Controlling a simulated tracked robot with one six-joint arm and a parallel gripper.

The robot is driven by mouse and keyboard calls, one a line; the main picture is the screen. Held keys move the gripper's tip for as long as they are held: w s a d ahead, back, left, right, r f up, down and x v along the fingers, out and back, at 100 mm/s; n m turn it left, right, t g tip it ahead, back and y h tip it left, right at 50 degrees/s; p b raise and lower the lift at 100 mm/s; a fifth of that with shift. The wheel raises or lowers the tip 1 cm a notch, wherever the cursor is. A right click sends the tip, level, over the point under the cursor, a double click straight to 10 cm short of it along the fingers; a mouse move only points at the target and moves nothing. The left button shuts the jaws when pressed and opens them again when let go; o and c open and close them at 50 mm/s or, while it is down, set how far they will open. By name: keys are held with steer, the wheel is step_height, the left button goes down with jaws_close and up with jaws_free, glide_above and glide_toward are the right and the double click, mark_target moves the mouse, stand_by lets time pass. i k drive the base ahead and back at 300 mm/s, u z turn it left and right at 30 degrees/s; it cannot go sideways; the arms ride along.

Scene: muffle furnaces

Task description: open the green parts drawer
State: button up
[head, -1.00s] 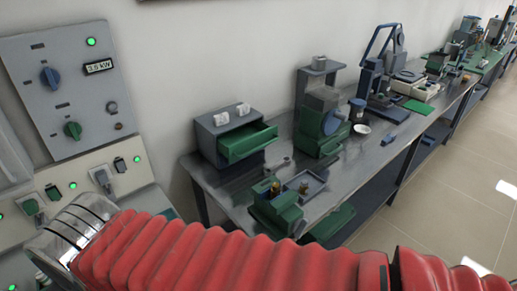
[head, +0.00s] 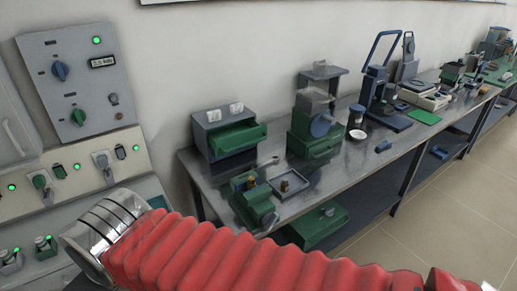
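The green parts drawer (head: 240,141) shows in the head view, in a small grey cabinet (head: 212,117) on the left end of the metal workbench. The drawer stands pulled out of the cabinet, with its open top showing. Two small white items (head: 236,108) sit on top of the cabinet. My gripper is not in view. Only my red, ribbed arm crosses the bottom of the picture, with a silver ringed section at its left end.
A grey control panel (head: 85,97) with knobs and green lights is on the left. Floor (head: 440,215) at right is clear.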

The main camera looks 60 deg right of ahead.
mark_target(225, 140)
steer(key=z, duration=0.15)
steer(key=i, duration=1.15)
steer(key=z, duration=0.15)
